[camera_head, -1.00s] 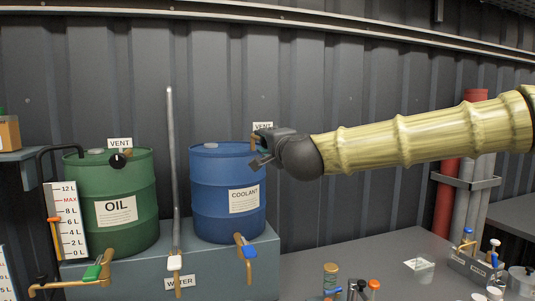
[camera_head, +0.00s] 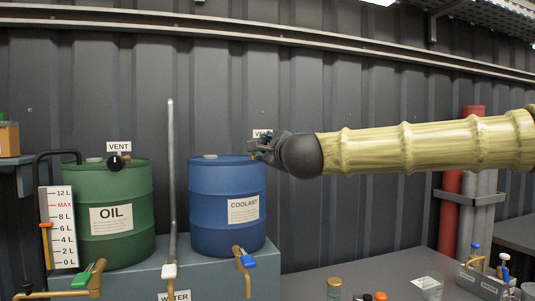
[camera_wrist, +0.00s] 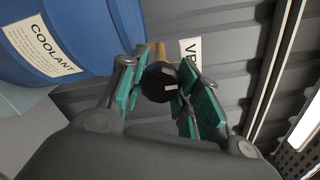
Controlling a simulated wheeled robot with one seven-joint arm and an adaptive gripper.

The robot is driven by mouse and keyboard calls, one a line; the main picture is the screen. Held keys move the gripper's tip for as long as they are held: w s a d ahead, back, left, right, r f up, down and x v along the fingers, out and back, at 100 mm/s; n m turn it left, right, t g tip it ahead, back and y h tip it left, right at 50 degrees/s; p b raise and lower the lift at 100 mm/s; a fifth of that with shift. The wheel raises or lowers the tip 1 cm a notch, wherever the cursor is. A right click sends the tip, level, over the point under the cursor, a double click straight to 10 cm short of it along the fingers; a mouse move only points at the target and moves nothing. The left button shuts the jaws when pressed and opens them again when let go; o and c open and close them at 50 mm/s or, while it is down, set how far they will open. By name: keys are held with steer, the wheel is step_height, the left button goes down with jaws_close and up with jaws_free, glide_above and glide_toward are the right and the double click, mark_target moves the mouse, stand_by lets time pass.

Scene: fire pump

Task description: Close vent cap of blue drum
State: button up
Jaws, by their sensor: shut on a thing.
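The blue drum (camera_head: 222,205) labelled COOLANT stands on a grey stand, left of my arm. It also shows at the upper left of the wrist view (camera_wrist: 60,62). Its vent cap (camera_wrist: 160,82) is a black round knob with a white mark, beside a brass-coloured pipe (camera_wrist: 156,52). My gripper (camera_head: 262,148) is at the drum's upper right edge, in front of the VENT sign. In the wrist view my gripper (camera_wrist: 157,95) has its green-padded fingers on both sides of the cap, shut on it. In the head view the cap is hidden behind the fingers.
A green OIL drum (camera_head: 110,222) with its own black vent cap (camera_head: 116,163) stands at the left. A grey upright pipe (camera_head: 171,180) rises between the drums. Small bottles and a tray (camera_head: 485,279) lie on the table at lower right. The ribbed wall is close behind.

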stand_by(0.4)
steer(key=o, duration=1.1)
steer(key=shift+c, duration=0.2)
steer(key=v, duration=1.2)
